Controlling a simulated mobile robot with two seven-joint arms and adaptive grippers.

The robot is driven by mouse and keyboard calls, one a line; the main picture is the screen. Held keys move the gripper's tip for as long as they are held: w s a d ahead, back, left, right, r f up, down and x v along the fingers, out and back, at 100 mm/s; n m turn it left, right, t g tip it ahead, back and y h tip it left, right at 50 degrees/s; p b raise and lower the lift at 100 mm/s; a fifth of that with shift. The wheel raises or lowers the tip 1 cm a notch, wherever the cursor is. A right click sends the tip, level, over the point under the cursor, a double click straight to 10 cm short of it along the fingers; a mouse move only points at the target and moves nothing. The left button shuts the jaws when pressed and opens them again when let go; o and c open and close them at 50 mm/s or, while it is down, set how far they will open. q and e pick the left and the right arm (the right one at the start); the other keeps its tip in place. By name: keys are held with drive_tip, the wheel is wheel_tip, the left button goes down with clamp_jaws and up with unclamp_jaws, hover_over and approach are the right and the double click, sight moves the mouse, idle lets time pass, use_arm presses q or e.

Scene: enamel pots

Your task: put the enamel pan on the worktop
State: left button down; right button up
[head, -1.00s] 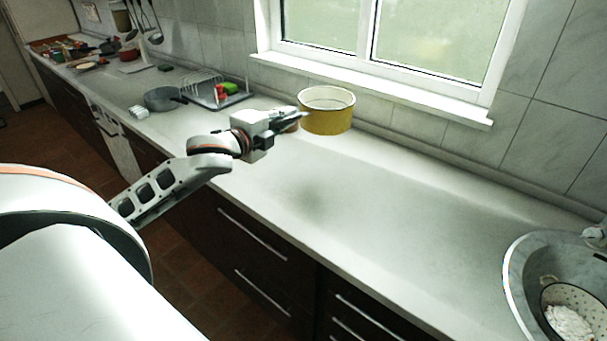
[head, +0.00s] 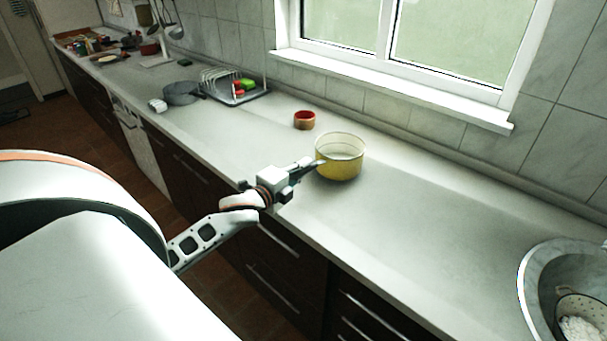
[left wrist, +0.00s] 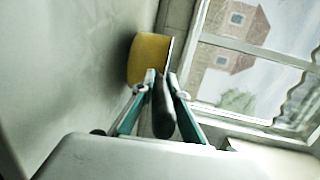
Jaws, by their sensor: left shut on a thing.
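The enamel pan (head: 338,168) is yellow outside and pale inside. In the head view it is upright, low over the middle of the pale worktop (head: 430,235). I cannot tell whether its base touches the surface. My left gripper (head: 312,165) is at the pan's left side, shut on its handle. In the left wrist view the dark handle (left wrist: 163,112) lies between the fingers of the gripper (left wrist: 161,80), with the pan's yellow wall (left wrist: 149,58) beyond. The fingers partly hide the handle. My right gripper is not in view.
A small red-orange pot (head: 304,121) stands behind the pan to the left. A grey pan (head: 182,94) and a dish rack (head: 238,92) are farther left. A round sink (head: 535,270) is at the right. The worktop between pan and sink is clear.

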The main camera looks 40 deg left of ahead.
use_arm(q)
drive_tip(key=shift+f, duration=1)
drive_tip(key=c, duration=2)
unclamp_jaws()
drive_tip(key=shift+f, duration=0.15)
drive_tip(key=shift+r, duration=0.2)
drive_tip(key=s+r, duration=0.1)
drive_tip(key=s, duration=1.1)
drive_tip(key=s+d+f+n+g+h, duration=0.1)
drive_tip(key=s+d+f+n, duration=0.3)
drive_tip(key=d+f, duration=0.4)
drive_tip(key=s+d+f+n+g+h, duration=0.1)
drive_tip(key=s+d+f+n+g, duration=0.2)
drive_tip(key=s+d+f+n, duration=0.2)
drive_tip(key=s+d+f+n+g+h, duration=0.1)
drive_tip(key=s+d+f+n, duration=0.3)
drive_tip(key=d+f, duration=0.7)
drive_tip(key=shift+s+f+n+g+b, duration=0.15)
drive_tip(key=shift+s+f+g+b, duration=0.1)
drive_tip(key=shift+f, duration=0.3)
drive_tip(key=shift+s+f+n+g+b, duration=0.15)
drive_tip(key=shift+s+f, duration=0.1)
drive_tip(key=shift+f, duration=0.3)
